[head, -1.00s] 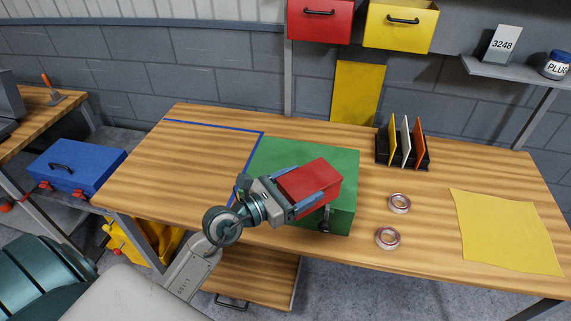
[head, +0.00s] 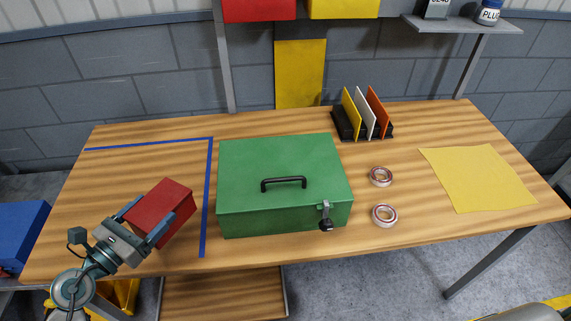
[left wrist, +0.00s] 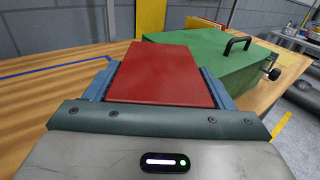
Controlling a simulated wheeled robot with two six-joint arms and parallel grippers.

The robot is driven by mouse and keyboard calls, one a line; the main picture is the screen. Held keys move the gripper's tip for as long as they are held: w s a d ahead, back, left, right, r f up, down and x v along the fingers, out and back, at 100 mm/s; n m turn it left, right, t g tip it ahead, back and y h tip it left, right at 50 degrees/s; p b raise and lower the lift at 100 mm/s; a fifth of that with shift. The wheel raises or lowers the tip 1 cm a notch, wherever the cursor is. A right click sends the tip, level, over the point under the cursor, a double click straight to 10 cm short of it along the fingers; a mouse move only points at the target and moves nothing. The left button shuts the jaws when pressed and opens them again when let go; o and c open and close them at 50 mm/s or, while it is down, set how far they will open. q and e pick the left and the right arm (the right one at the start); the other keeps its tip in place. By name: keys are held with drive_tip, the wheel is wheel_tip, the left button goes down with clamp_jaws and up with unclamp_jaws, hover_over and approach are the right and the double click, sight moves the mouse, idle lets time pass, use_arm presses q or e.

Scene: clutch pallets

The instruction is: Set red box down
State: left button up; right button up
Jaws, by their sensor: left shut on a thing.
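The red box (head: 164,208) is held between the blue-grey fingers of my left gripper (head: 146,222), at the left part of the workbench. It is inside the area marked by blue tape (head: 207,195), left of the tape's vertical strip. In the left wrist view the red box (left wrist: 163,74) fills the space between the fingers, and my left gripper (left wrist: 163,88) is shut on it. I cannot tell whether the box's underside touches the bench. My right gripper is not seen.
A green toolbox (head: 275,175) with a black handle stands just right of the tape. Two bearing rings (head: 380,176), a file rack (head: 362,118) and a yellow cloth (head: 478,177) lie farther right. The bench (head: 130,170) behind the red box is clear.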

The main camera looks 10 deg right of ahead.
sight(143, 236)
use_arm(q)
drive_tip(key=f+y, duration=0.1)
drive_tip(key=s+a+f+n+t+b, duration=0.1)
drive_tip(key=f, duration=0.1)
drive_tip(key=a+f+n+t+y+b, duration=0.1)
drive_tip(key=f, duration=0.1)
drive_tip(key=shift+s+a+f+y, duration=0.1)
drive_tip(key=shift+s+f+y, duration=0.05)
drive_tip(key=shift+s+y, duration=0.2)
drive_tip(key=shift+s+a+f+y, duration=0.2)
drive_tip(key=shift+a+y, duration=0.05)
drive_tip(key=shift+w+a, duration=0.1)
drive_tip(key=shift+w+a, duration=0.25)
drive_tip(key=shift+n, duration=0.3)
drive_tip(key=w+a+f+b, duration=0.1)
drive_tip(key=w+a, duration=0.2)
drive_tip(key=a, duration=0.1)
drive_tip(key=w+a+f+b, duration=0.1)
drive_tip(key=w+a+f, duration=0.1)
drive_tip(key=a, duration=0.2)
drive_tip(key=w+a+f+b, duration=0.1)
drive_tip(key=w+a, duration=0.2)
drive_tip(key=a, duration=0.1)
drive_tip(key=shift+w+a+f+b, duration=0.15)
drive_tip(key=shift+w+a+b, duration=0.05)
drive_tip(key=shift+w+b, duration=0.2)
drive_tip(key=shift+f, duration=0.3)
